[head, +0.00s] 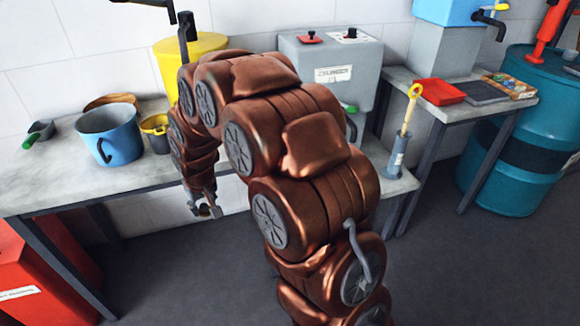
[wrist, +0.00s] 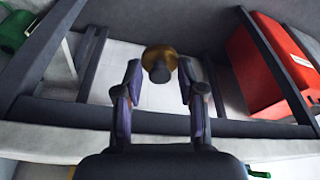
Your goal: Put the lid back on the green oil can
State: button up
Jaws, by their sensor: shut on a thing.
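My gripper (head: 204,208) hangs just in front of the long bench's front edge in the head view. In the wrist view my gripper (wrist: 160,80) is shut on a round brown-gold lid (wrist: 160,53) with a dark knob, held between the fingertips. The lid is too small to make out clearly in the head view. A green object (wrist: 14,30) shows at the upper left of the wrist view, cut by the edge; I cannot tell if it is the oil can.
The long bench (head: 60,187) bears a blue pot (head: 108,135), a small yellow-rimmed bucket (head: 155,133), a scoop (head: 40,133), a large yellow container (head: 190,62) and a grey box (head: 335,65). A red box (head: 30,270) stands below left. A second table (head: 455,105) stands at right.

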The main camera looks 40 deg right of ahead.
notch_tip(320, 180, down, 9)
jog(key=b, duration=0.7)
jog(key=shift+b, duration=0.3)
jog(key=shift+s+f, duration=0.1)
